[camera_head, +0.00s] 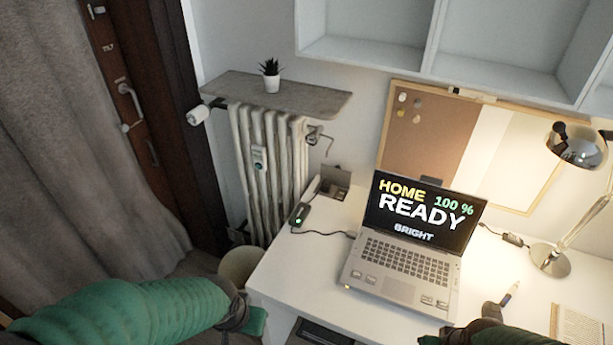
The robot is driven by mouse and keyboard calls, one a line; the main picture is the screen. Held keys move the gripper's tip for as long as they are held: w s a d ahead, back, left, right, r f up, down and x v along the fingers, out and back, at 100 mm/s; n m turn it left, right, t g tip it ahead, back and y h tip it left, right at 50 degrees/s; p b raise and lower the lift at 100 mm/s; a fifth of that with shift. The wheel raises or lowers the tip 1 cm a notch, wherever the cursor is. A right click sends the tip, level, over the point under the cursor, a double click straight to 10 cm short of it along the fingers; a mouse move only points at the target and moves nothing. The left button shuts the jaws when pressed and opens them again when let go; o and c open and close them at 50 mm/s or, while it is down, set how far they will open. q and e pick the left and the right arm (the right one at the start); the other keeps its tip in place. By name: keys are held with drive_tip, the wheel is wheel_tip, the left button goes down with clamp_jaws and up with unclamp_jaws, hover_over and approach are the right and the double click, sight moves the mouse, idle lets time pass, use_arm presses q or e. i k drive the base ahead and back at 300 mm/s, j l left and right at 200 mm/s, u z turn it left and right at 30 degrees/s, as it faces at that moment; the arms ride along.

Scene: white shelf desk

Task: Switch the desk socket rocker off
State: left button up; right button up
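A small black unit (300,214) with a lit green light lies at the desk's left edge, with a cable running from it to the laptop. A grey box-like fitting (335,182) stands at the back left corner of the desk. Which of the two is the desk socket, and its rocker, is too small to tell. My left gripper (257,321) is low, by the desk's front left corner, apart from both. My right gripper (431,340) is at the bottom edge, in front of the laptop and partly cut off. The finger openings of both are unclear.
An open laptop (405,262) reading "HOME READY 100 % BRIGHT" fills the desk's middle. A lamp (550,258), pen (511,293) and open book (578,325) are at right. A bin (238,266) and radiator (268,165) stand left of the white desk (285,268).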

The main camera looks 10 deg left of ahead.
sight(340, 197)
drive_tip(key=i+j, duration=0.1)
drive_tip(key=i+l+z, duration=0.15)
drive_tip(key=i+z, duration=0.15)
drive_tip(key=z, duration=0.15)
drive_tip(key=i+z, duration=0.3)
drive_tip(key=z, duration=0.15)
drive_tip(key=i+z, duration=0.15)
drive_tip(key=i, duration=0.15)
